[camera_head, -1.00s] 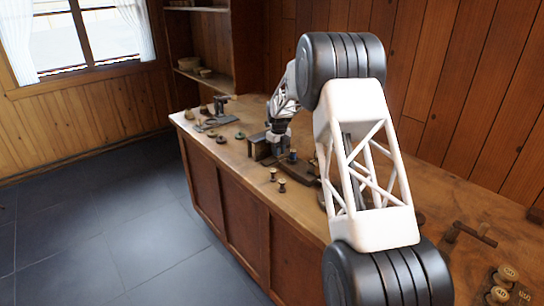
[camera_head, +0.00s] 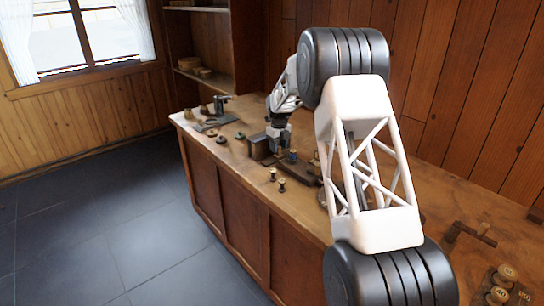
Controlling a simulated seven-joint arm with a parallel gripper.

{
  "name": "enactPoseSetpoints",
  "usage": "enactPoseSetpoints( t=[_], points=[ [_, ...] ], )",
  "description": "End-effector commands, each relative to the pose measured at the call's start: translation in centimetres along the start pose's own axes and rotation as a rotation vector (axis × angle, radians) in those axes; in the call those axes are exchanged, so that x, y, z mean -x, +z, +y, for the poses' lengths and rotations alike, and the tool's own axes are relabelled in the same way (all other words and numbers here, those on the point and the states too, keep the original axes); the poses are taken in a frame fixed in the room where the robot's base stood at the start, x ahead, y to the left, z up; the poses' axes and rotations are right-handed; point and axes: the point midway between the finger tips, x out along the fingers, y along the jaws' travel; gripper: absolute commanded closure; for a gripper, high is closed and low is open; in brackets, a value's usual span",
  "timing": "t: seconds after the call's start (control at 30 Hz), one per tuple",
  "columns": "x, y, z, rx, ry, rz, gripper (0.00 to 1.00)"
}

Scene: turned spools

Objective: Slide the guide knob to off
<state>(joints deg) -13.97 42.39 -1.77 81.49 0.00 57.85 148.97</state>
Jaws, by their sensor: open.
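My gripper (camera_head: 277,142) is small and dark in the head view, low over the bench beside a dark upright block (camera_head: 261,147). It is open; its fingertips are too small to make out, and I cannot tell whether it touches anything. The block stands at the left end of a dark fixture (camera_head: 304,169) on the bench. A small blue-topped piece (camera_head: 293,155) stands on the fixture, right of my gripper. I cannot pick out the guide knob or its off mark at this size. My arm hides part of the fixture's right side.
The wooden bench (camera_head: 240,180) carries two small spools (camera_head: 277,180) in front of the fixture. Several round pieces (camera_head: 221,139) and a dark tool (camera_head: 218,122) lie at the far left. A crank (camera_head: 470,233) and pale labelled spools (camera_head: 505,275) are at the right.

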Motion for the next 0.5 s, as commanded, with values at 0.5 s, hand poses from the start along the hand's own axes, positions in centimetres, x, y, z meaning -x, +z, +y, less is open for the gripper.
enactPoseSetpoints(
  t=[0.5],
  points=[
    [2.9, 0.0, 0.0, 0.000, 0.000, 0.001, 0.52]
  ],
)
